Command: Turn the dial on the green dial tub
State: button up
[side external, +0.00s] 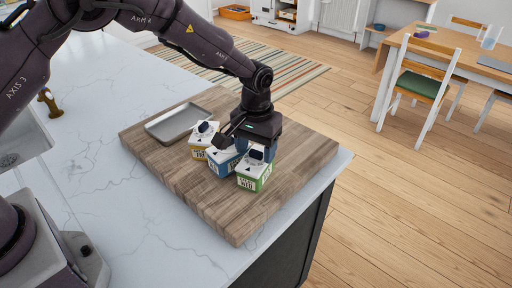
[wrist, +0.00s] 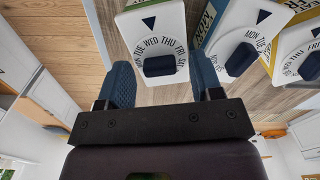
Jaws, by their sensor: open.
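The green dial tub (side external: 254,176) stands on the wooden board, rightmost of three tubs in the side view. It has a white top with a dark triangle mark and a white dial lettered with weekdays. In the wrist view its dark dial knob (wrist: 160,66) lies between the two blue fingertips, just beyond them. My gripper (wrist: 162,82) is open and empty, pointing down over the tub. In the side view, my gripper (side external: 257,146) partly hides the tub tops, and I cannot tell whether a finger touches the dial.
The blue tub (side external: 222,165) stands close beside the green one, with the yellow tub (side external: 200,142) beyond it. A metal tray (side external: 178,122) lies at the back left of the wooden board (side external: 205,195). The board's front right part is clear.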

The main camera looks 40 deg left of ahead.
aim_at(256, 151)
jog(key=shift+f, duration=0.1)
jog(key=c, duration=0.9)
jog(key=shift+m, duration=0.8)
jog(key=shift+c, duration=0.2)
jog(key=o, duration=0.9)
jog(key=shift+o, duration=0.2)
notch_tip(256, 151, up, 13)
